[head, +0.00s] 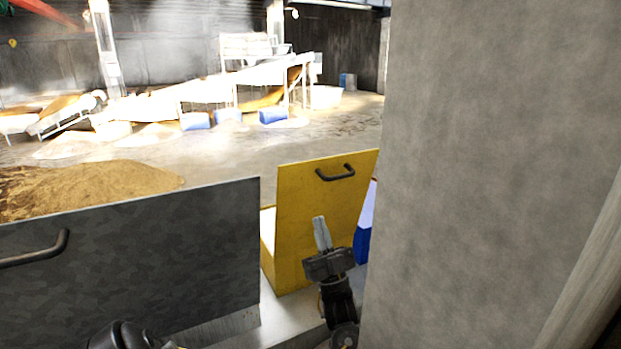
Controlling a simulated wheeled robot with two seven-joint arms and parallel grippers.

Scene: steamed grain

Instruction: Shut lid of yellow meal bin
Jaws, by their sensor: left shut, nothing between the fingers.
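The yellow meal bin (267,242) stands in the lower middle of the head view, mostly hidden behind a flat yellow panel. This panel looks like its lid (300,215), standing nearly upright, with a dark bar handle (335,173) near its top edge. My left gripper (322,233) is in front of the lid's lower middle, below the handle. Its pale fingers are together and point up, with nothing between them. I cannot tell whether they touch the lid. My right gripper is not in view.
A dark grey upright panel (150,260) with its own handle (40,250) stands at left. A wide concrete pillar (490,170) blocks the right side. Part of a blue bin (363,243) shows behind the lid. Grain piles (90,188) and machinery are farther back.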

